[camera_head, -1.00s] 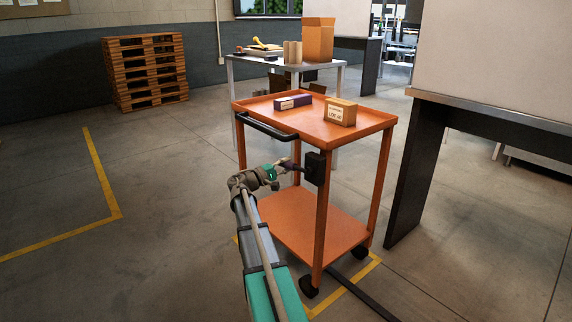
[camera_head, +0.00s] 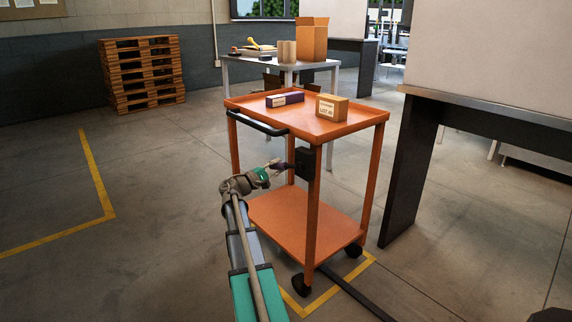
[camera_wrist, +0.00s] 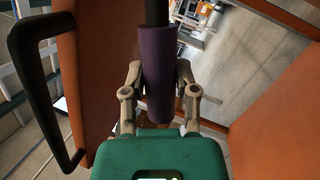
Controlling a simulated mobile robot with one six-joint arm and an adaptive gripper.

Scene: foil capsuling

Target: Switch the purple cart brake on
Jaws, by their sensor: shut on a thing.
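The orange cart (camera_head: 338,128) stands on the floor in the middle of the head view. A black brake box (camera_head: 305,163) is fixed to its near front post. A lever with a purple grip (camera_wrist: 158,65) sticks out of this box toward my arm. In the wrist view the grip lies between the two grey fingers of my gripper (camera_wrist: 159,78), which are shut on it. In the head view my gripper (camera_head: 276,169) is small beside the box, and the fingers and purple grip are hard to tell apart. The lever's exact angle is unclear.
The cart's black push handle (camera_head: 257,123) is near the gripper and also fills the left of the wrist view (camera_wrist: 30,90). A purple box (camera_head: 285,99) and a tan box (camera_head: 331,107) stand on the cart top. A dark-legged bench (camera_head: 405,180) stands right. Floor at left is clear.

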